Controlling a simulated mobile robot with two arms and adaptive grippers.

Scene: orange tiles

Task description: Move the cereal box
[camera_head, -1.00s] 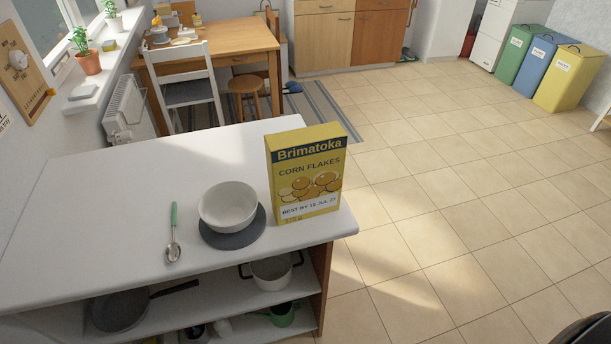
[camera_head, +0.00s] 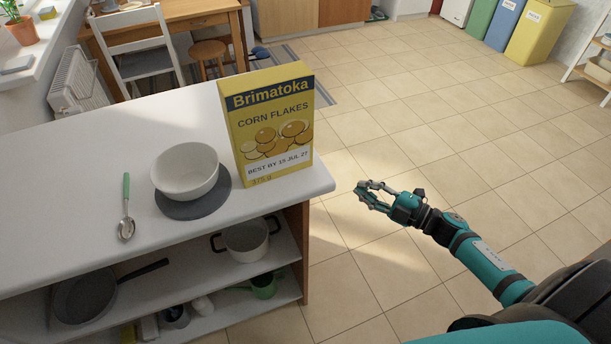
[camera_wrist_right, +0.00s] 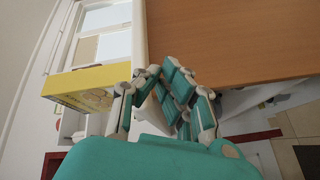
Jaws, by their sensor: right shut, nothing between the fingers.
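The cereal box (camera_head: 273,125), yellow with a dark blue "Brimatoka" band, stands upright near the right end of the white counter (camera_head: 75,165). What seems to be its yellow side also shows at the left in the right wrist view (camera_wrist_right: 92,80). My right gripper (camera_head: 364,193) is shut and empty, off the counter's right end, to the right of and lower in the picture than the box. It does not touch the box. In the right wrist view its fingers (camera_wrist_right: 160,72) are close together in front of the counter's wooden side panel (camera_wrist_right: 230,40). My left gripper is not in view.
A white bowl (camera_head: 186,170) on a grey round mat (camera_head: 212,207) stands just left of the box. A green-handled spoon (camera_head: 126,210) lies farther left. Shelves below hold a pot (camera_head: 246,240) and a pan (camera_head: 85,295). The tiled floor (camera_head: 440,130) on the right is clear.

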